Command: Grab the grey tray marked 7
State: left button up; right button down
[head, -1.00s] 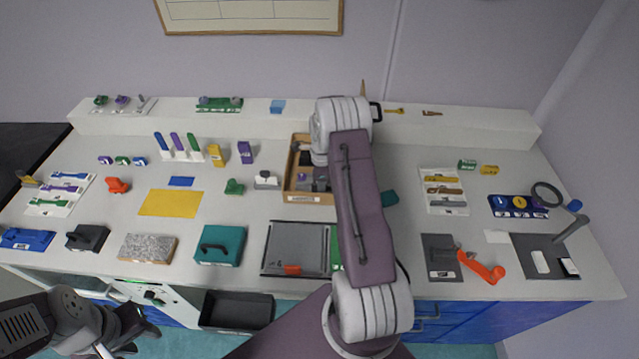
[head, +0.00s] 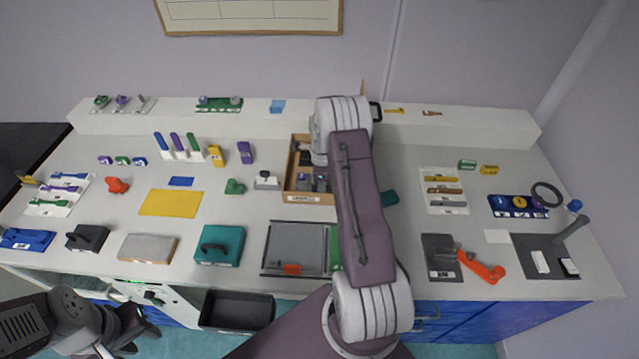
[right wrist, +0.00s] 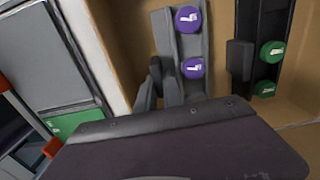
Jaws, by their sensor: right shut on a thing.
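A long grey tray (right wrist: 190,43) with two purple discs lies in a wooden box in the right wrist view. Its white marks are too small and turned to read as a 7. My right gripper (right wrist: 160,82) is at its left side, with both dark fingers shut on the part that stands out there. In the head view my right arm hides that gripper and part of the box. My left gripper (head: 128,330) is at the lower left, in front of the counter and away from the box. I cannot tell whether its fingers are apart.
The wooden box (head: 309,198) has raised walls around the tray. A dark holder (right wrist: 246,57) with green discs lies to the tray's right. A grey framed plate (head: 297,245) and a teal case (head: 220,245) lie in front on the counter.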

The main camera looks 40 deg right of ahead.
notch_tip(320, 180, up, 10)
jog(key=shift+b, duration=0.35)
